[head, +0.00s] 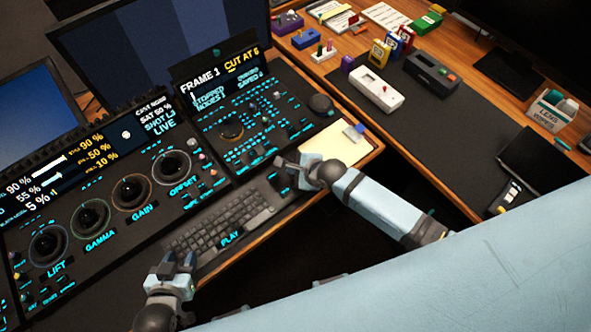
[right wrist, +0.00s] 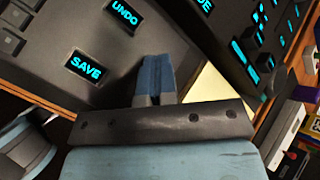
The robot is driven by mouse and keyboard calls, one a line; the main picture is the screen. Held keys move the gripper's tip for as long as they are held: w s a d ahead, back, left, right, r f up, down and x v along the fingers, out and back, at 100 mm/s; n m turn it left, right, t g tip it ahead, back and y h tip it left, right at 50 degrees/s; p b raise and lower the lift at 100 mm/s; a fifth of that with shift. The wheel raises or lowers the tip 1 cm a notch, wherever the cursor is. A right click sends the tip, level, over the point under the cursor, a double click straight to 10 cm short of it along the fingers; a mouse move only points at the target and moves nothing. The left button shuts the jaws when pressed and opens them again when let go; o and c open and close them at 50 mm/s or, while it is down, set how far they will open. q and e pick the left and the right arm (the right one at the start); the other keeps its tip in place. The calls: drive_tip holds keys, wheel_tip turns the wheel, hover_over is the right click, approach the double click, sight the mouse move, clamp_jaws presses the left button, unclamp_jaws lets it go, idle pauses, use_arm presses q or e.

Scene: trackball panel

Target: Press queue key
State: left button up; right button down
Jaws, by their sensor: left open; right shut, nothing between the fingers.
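The control panel (head: 222,165) carries many cyan-lit keys, too small in the head view to read a queue label. In the right wrist view, a SAVE key (right wrist: 86,66) and an UNDO key (right wrist: 125,13) are legible. A third lit label (right wrist: 206,5) is cut off at the top edge, so I cannot tell its word. My right gripper (head: 280,163) is shut and empty by the right end of the keyboard; its blue fingers (right wrist: 155,72) point toward the panel, contact unclear. My left gripper (head: 178,258) is open and empty near the PLAY key (head: 230,237).
A grey keyboard (head: 222,218) lies along the desk's front edge. Lift, gamma, gain and offset trackballs (head: 133,193) stand left. A yellow notepad (head: 335,146) lies just right of my right gripper. Several small boxes and devices sit on the right-hand desk (head: 455,185).

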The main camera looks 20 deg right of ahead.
use_arm(q)
drive_tip(key=shift+r, duration=0.1)
use_arm(e)
drive_tip(key=shift+r, duration=0.1)
use_arm(q)
drive_tip(key=shift+r+p, duration=1.15)
drive_tip(key=shift+r, duration=0.05)
use_arm(e)
drive_tip(key=shift+r, duration=0.8)
drive_tip(key=shift+r+p, duration=0.55)
drive_tip(key=shift+p, duration=0.05)
wheel_tip(320, 180, up, 4)
drive_tip(key=p, duration=0.4)
drive_tip(key=shift+f, duration=0.15)
drive_tip(key=shift+p, duration=0.35)
use_arm(q)
wheel_tip(320, 180, up, 6)
drive_tip(key=shift+f, duration=0.1)
drive_tip(key=shift+f, duration=0.25)
drive_tip(key=shift+r, duration=0.1)
